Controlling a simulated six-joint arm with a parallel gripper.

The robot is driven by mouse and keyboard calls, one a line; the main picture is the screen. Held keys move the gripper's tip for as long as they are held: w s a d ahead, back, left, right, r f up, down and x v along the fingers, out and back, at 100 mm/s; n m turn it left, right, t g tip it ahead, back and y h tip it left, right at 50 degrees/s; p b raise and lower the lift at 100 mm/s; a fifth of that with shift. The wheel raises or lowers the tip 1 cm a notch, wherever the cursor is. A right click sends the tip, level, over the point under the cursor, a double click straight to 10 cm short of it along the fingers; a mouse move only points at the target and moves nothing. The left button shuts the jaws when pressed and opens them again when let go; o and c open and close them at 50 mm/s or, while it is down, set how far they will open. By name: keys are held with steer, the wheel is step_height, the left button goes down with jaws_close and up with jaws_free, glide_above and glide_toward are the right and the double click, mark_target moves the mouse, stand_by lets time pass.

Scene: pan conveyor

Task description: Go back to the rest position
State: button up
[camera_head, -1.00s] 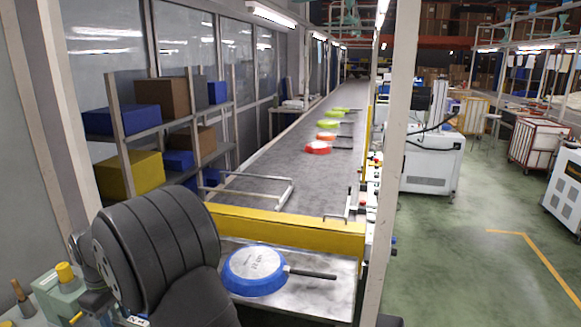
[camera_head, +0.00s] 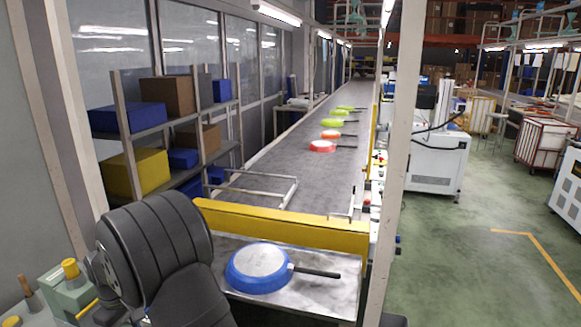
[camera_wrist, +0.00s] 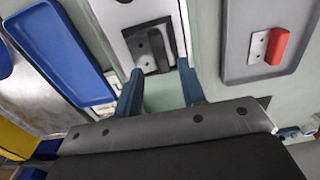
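My gripper (camera_wrist: 159,78) shows in the wrist view as two blue fingers held apart, with nothing seen between them. It is open above a pale green surface. A white plate with a black handle-like block (camera_wrist: 152,48) lies just beyond the fingertips. In the head view my dark arm fills the lower left, and my gripper cannot be made out there. A blue pan (camera_head: 235,275) lies upside down on the metal table (camera_head: 330,300) in front of the yellow barrier, its black handle pointing right. My arm is to the left of it, apart from it.
A conveyor (camera_head: 290,170) carries red, orange and green pans behind the yellow barrier (camera_head: 290,228). A shelf with boxes (camera_head: 135,175) stands left; a white post (camera_head: 395,160) stands right. The wrist view shows a blue tray (camera_wrist: 60,50) and a grey tray with a red-handled item (camera_wrist: 235,70).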

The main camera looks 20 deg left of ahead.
step_height(320, 180, up, 2)
steer(key=w+d+r, duration=0.6)
steer(key=d+r, duration=0.1)
steer(key=d, duration=0.3)
steer(key=w+d+r+m, duration=0.1)
steer(key=w+d+m, duration=0.2)
steer(key=d, duration=0.7)
steer(key=w+d+r+m, duration=0.1)
steer(key=w+d+m, duration=0.3)
steer(key=w+d, duration=0.3)
steer(key=w+d+r+m, duration=0.1)
steer(key=w+d+m, duration=0.3)
steer(key=d, duration=1)
steer(key=shift+w+d, duration=0.35)
steer(key=shift+w, duration=0.4)
